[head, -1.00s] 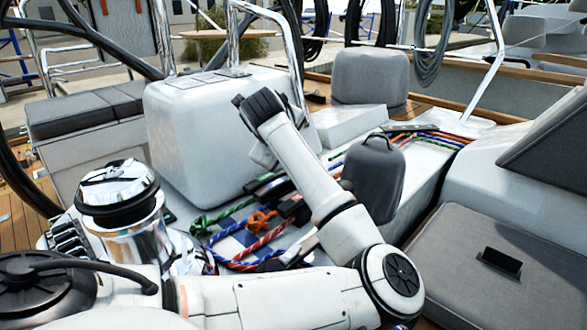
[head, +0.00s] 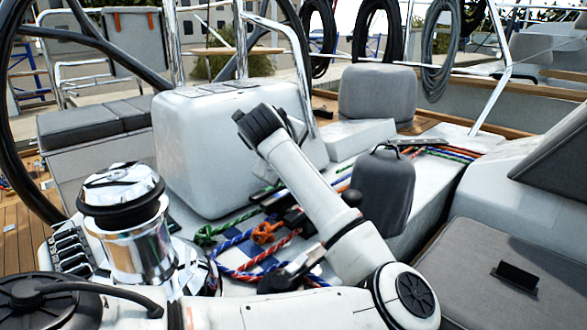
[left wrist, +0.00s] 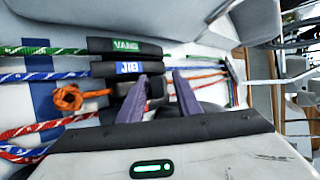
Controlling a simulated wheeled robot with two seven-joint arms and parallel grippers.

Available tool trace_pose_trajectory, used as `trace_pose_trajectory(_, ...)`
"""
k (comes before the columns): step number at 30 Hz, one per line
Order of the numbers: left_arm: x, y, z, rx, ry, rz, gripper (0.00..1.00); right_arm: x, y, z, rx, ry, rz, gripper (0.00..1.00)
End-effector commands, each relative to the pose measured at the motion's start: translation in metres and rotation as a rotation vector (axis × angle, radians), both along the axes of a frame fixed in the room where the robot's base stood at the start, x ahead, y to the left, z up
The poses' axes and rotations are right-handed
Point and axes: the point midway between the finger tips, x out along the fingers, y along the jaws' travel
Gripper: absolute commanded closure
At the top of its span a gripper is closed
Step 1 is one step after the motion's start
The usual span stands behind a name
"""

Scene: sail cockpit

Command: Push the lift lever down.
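In the left wrist view, black clutch levers lie side by side across the ropes. The farthest reads VANG (left wrist: 124,46) and the one beside it reads JIB (left wrist: 128,68). A third black lever (left wrist: 118,87), in line with the orange rope, is partly covered by a finger and its label cannot be read. My left gripper (left wrist: 162,80) is open, its two purple-grey fingers apart at this third lever; whether they touch it I cannot tell. In the head view the clutch bank (head: 268,193) shows left of my arm, which hides the gripper. My right gripper is not in view.
A chrome winch (head: 128,225) stands at the left. Coloured rope tails and an orange knot (head: 266,232) lie in front of the clutches. A grey covered winch (head: 383,190) stands right of my arm, and a white console (head: 215,150) rises behind.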

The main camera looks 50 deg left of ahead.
Motion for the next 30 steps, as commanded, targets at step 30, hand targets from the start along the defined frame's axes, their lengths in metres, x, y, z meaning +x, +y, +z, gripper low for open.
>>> trace_pose_trajectory(30,-0.046,-0.034,0.049,0.000,-0.001,0.000,0.69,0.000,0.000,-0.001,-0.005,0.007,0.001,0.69)
